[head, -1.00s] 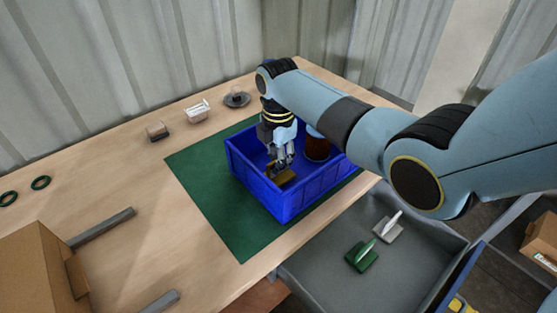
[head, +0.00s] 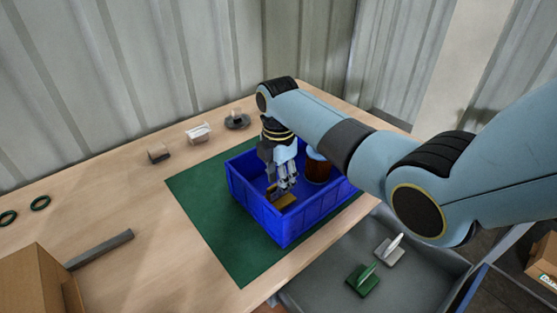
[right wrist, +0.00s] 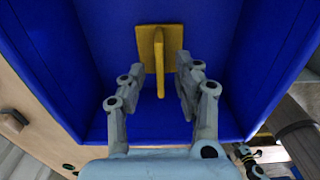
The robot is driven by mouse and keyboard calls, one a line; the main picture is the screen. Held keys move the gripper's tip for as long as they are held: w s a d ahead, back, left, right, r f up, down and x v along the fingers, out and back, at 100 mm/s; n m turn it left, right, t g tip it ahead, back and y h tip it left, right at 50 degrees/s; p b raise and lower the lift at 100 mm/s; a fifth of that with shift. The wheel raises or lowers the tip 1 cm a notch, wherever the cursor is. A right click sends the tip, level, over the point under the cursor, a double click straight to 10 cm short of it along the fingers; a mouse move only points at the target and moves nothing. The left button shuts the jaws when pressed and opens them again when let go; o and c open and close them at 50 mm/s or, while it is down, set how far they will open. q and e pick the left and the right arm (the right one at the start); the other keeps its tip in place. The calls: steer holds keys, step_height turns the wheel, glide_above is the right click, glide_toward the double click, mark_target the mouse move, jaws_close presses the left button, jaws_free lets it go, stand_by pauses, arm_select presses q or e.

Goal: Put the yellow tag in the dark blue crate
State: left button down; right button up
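The yellow tag (head: 284,201), a flat plate with an upright fin, is inside the dark blue crate (head: 285,226), near its front-left wall. In the right wrist view the tag (right wrist: 160,44) lies against the blue crate floor (right wrist: 205,60). My right gripper (head: 284,186) reaches down into the crate just above the tag. In the right wrist view its two fingers (right wrist: 163,66) are apart, one each side of the fin, with visible gaps. The left gripper is not in view.
A brown jar (head: 318,168) stands in the crate's back part. The crate sits on a green mat (head: 205,212). A grey bin (head: 335,245) with a green tag (head: 363,281) and a white tag (head: 389,252) is at right. A cardboard box (head: 30,285) stands front left.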

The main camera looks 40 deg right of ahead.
step_height(320, 180, up, 11)
steer(key=shift+f, duration=0.2)
steer(key=shift+f, duration=0.1)
stand_by(0.5)
